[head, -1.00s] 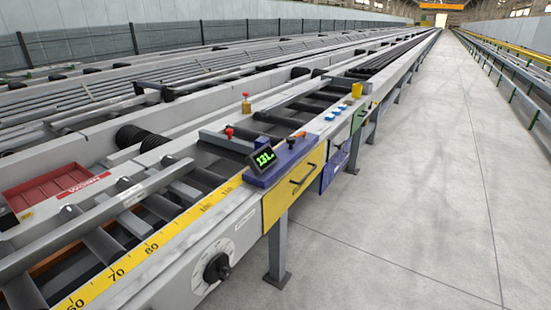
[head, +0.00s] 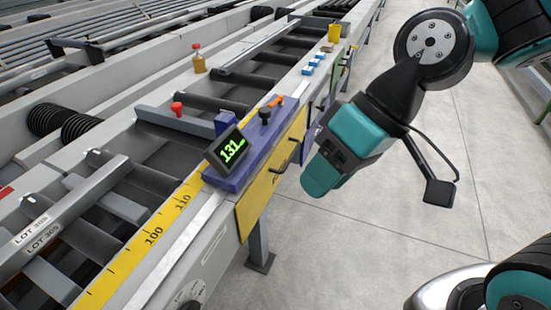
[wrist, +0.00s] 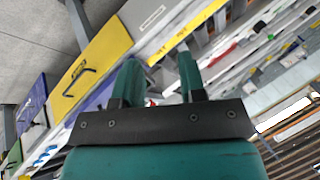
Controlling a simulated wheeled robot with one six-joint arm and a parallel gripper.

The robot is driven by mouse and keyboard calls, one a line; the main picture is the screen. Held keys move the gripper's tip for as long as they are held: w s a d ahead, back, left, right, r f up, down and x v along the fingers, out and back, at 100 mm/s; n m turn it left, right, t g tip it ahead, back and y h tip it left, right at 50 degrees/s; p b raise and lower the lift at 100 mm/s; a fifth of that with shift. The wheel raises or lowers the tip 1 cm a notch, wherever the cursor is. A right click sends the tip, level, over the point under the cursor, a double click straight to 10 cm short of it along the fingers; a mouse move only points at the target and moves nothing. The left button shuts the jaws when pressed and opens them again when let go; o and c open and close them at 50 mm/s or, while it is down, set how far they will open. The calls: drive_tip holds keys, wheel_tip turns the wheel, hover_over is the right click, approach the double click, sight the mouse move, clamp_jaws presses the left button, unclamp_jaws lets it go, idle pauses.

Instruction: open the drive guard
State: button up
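A yellow panel (head: 254,208) with a dark bar handle (head: 287,157) hangs upright on the front side of the table. It looks shut. In the wrist view the yellow panel (wrist: 95,56) and its handle (wrist: 77,80) show at the upper left. Next to it are a blue panel (wrist: 34,100) and a green panel (wrist: 36,134). I cannot read which panel is the drive guard. My gripper (head: 321,178) hangs over the aisle, to the right of the yellow panel and apart from it. In the wrist view my gripper (wrist: 160,78) has its teal fingers apart, with nothing held.
A blue console (head: 245,170) with a lit display (head: 230,150) and a black knob (head: 265,115) sits on the table edge above the yellow panel. A table leg (head: 259,247) stands below. The concrete floor (head: 375,255) beside the table is clear.

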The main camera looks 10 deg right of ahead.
drive_tip(key=w+f+m+t+y+b, duration=0.2)
drive_tip(key=w+f+m+y+b, duration=0.2)
drive_tip(key=w+f+b, duration=0.6)
drive_tip(key=m+t+h, duration=0.2)
drive_tip(key=m+t, duration=0.9)
drive_tip(key=m, duration=0.2)
approach(292, 155)
drive_tip(key=p+x, duration=0.1)
drive_tip(key=x, duration=0.2)
drive_tip(key=p+x, duration=0.2)
drive_tip(key=x, duration=0.2)
drive_tip(key=p+x, duration=0.2)
drive_tip(key=x, duration=0.1)
drive_tip(key=shift+a+f, duration=0.15)
drive_tip(key=shift+f, duration=0.2)
clamp_jaws()
